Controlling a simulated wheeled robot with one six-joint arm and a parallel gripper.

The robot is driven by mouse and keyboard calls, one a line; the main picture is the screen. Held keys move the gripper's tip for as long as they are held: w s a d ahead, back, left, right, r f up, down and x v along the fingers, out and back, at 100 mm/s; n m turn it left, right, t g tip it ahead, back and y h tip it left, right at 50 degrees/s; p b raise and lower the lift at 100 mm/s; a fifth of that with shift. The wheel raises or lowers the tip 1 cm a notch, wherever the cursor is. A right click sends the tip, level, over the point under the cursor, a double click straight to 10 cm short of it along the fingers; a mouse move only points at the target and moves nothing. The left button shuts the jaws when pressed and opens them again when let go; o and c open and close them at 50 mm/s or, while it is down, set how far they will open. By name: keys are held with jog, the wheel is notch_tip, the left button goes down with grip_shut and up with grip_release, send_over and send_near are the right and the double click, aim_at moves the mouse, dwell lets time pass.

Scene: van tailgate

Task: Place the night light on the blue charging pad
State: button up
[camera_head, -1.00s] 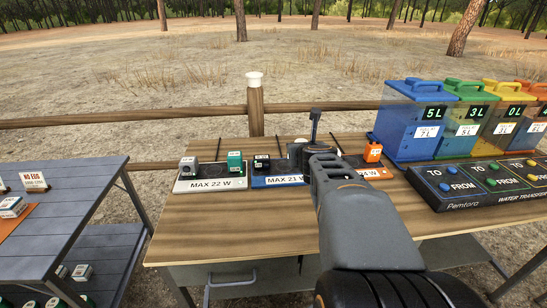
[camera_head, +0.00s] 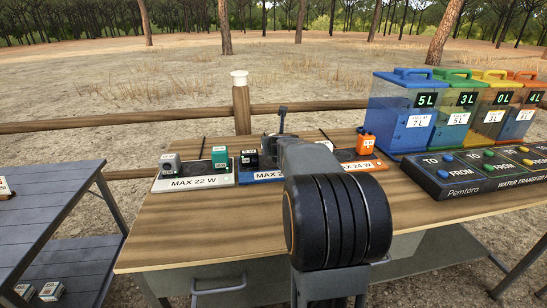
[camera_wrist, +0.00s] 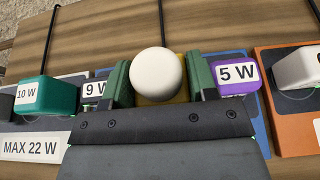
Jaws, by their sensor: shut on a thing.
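The night light (camera_wrist: 156,72), a white globe on a yellow base, sits between the fingers of my gripper (camera_wrist: 159,88) in the wrist view. The green fingers flank it on both sides and are shut on it. It is over or on the blue charging pad (camera_wrist: 226,57); I cannot tell whether its base touches. A black 9 W device (camera_wrist: 94,90) is to its left and a purple 5 W device (camera_wrist: 236,74) to its right, both close to the fingers. In the head view the blue pad (camera_head: 247,178) is partly hidden by my arm, and the night light is hidden.
Left of the blue pad is the MAX 22 W pad (camera_head: 195,184) with a grey and a teal device. Right is the orange pad (camera_head: 372,166) with an orange device (camera_head: 366,142). Water tanks (camera_head: 403,115) and a control panel (camera_head: 455,175) stand further right. The front tabletop is clear.

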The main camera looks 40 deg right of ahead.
jog(key=shift+w+d+f+b, duration=0.1)
jog(key=shift+w+f+b, duration=0.1)
jog(key=shift+f+b, duration=0.75)
jog(key=shift+w+f+b, duration=0.15)
jog(key=shift+f+b, duration=0.7)
jog(key=shift+f, duration=0.15)
jog(key=shift+f, duration=0.2)
jog(key=o, duration=1)
jog(key=shift+c, duration=0.2)
jog(key=shift+r, duration=0.2)
jog(key=shift+s+r, duration=0.25)
jog(key=p+v, duration=0.3)
jog(key=v, duration=0.7)
jog(key=shift+r+p, duration=0.1)
jog(key=shift+p, duration=0.2)
jog(key=shift+s+a+r, duration=0.1)
jog(key=shift+s+a, duration=0.25)
jog(key=shift+s, duration=0.25)
